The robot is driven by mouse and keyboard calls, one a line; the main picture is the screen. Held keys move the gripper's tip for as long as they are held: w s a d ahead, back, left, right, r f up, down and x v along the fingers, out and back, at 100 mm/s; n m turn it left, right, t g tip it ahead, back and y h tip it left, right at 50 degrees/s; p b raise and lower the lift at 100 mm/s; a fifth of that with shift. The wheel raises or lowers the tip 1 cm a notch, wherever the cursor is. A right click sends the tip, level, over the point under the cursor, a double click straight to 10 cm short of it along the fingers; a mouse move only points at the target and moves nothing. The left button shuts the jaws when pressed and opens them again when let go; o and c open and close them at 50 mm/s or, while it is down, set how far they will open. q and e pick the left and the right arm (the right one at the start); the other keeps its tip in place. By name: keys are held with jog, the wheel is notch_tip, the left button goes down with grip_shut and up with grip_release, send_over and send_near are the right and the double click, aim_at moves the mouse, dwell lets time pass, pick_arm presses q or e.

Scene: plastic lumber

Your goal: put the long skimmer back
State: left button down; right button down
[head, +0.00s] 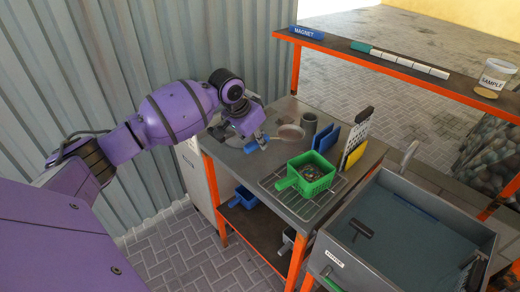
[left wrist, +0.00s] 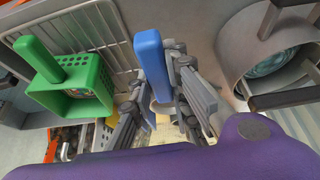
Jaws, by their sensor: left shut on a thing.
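My left gripper (head: 255,143) is low over the far left part of the grey bench (head: 285,165). It is shut on a blue handle (head: 263,138), which I take to be the long skimmer's. In the left wrist view the blue handle (left wrist: 151,55) stands between the fingers of the gripper (left wrist: 160,95). A round pale dish-like piece (head: 291,132) lies just right of the handle in the head view; I cannot tell whether they are joined. The skimmer's working end is otherwise hidden. My right gripper is not in view.
A green basket (head: 317,168) stands on a wire rack (head: 335,193). A grey cup (head: 309,121), a blue panel (head: 327,138) and a perforated upright plate (head: 357,128) stand at the back. A grey water tank (head: 470,226) is at right. An orange-edged shelf (head: 342,44) runs above.

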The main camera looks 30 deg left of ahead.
pick_arm(q)
jog(key=shift+w+a+f, duration=0.3)
jog(key=shift+w+f, duration=0.4)
jog(key=shift+f, duration=1.75)
jog(key=c, duration=1.7)
grip_release()
jog(key=shift+f, duration=0.1)
jog(key=shift+o, duration=0.2)
